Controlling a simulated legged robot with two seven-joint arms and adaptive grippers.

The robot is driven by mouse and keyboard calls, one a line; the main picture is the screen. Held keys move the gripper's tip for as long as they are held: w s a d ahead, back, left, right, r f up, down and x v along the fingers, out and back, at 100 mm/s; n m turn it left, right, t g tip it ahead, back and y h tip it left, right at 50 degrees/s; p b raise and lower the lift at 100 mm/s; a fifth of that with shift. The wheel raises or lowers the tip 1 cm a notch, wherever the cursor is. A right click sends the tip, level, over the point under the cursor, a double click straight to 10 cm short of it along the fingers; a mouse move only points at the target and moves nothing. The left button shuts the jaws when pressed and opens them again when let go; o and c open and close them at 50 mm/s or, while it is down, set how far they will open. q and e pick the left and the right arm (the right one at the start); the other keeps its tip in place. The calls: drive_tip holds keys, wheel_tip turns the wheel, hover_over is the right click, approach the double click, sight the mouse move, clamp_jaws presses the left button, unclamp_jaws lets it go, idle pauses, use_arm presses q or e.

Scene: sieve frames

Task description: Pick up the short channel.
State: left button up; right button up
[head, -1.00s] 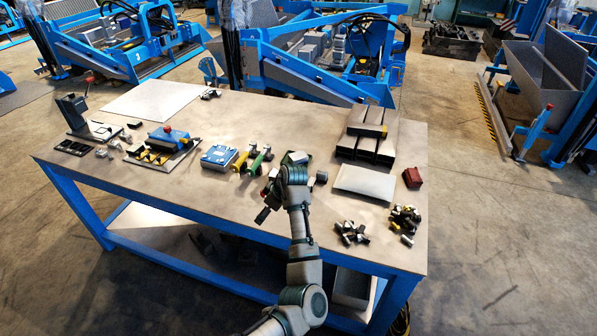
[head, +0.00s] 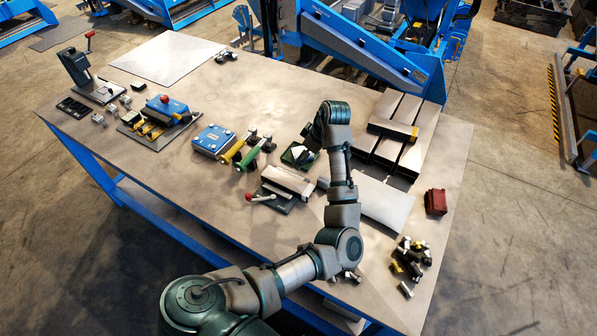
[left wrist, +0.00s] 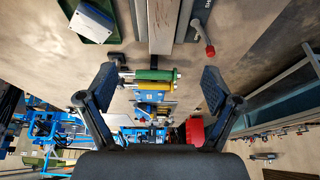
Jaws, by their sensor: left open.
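My left arm reaches over the bench from the front. Its gripper (head: 309,140) is left of the stack, apart from the short channel, above a green tray (head: 290,155); the wrist partly hides its fingers. In the left wrist view the gripper (left wrist: 157,85) has its fingers wide apart with nothing held between them. The short channel is not clear in that view. My right gripper is not in view.
A vise with a red handle (head: 249,197) holds a pale metal bar (head: 288,180). A flat grey plate (head: 372,202), a red block (head: 436,201) and loose small parts (head: 410,260) lie at the right. Green and yellow tools (head: 246,154) and a blue box (head: 212,139) are left.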

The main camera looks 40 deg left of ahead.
use_arm(q)
approach(288, 180)
drive_tip(key=p+x, duration=0.1)
drive_tip(key=x, duration=0.2)
drive_tip(key=shift+a, duration=0.1)
drive_tip(key=shift+a+f+p, duration=0.3)
drive_tip(key=shift+f, duration=0.25)
drive_tip(key=p+x, duration=0.1)
drive_tip(key=x, duration=0.3)
drive_tip(key=shift+s+f, duration=0.1)
drive_tip(key=shift+f, duration=0.35)
clamp_jaws()
drive_tip(key=shift+r, duration=0.15)
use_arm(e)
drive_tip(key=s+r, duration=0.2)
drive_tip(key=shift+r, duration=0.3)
